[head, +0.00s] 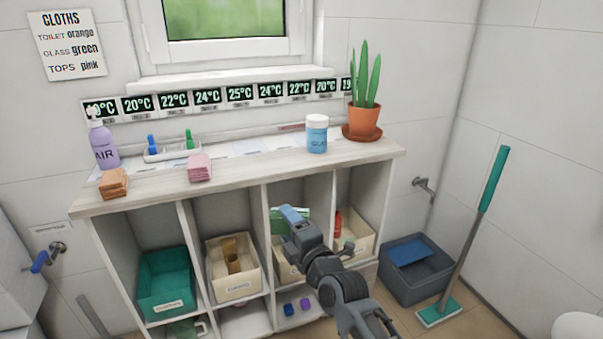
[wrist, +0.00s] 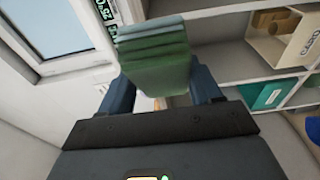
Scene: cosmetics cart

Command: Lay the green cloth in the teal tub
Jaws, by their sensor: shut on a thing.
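The green cloth (head: 277,215) is a folded stack held in my gripper (head: 294,214), in front of the third upper compartment of the shelf unit. In the wrist view the cloth (wrist: 157,65) sits between the two blue fingers of my gripper (wrist: 160,88), which are shut on it. The teal tub (head: 148,299) stands in the leftmost upper compartment, with a label on its front. My gripper is to the right of the tub and apart from it. The tub also shows at the right of the wrist view (wrist: 268,97).
A cream bin with cardboard (head: 232,287) stands between the tub and my gripper; other cream bins (head: 355,246) are to the right. Upright dividers (head: 195,257) separate the compartments. On the top stand orange cloths (head: 113,183), pink cloths (head: 200,168), a blue jar (head: 317,134) and a potted plant (head: 362,118).

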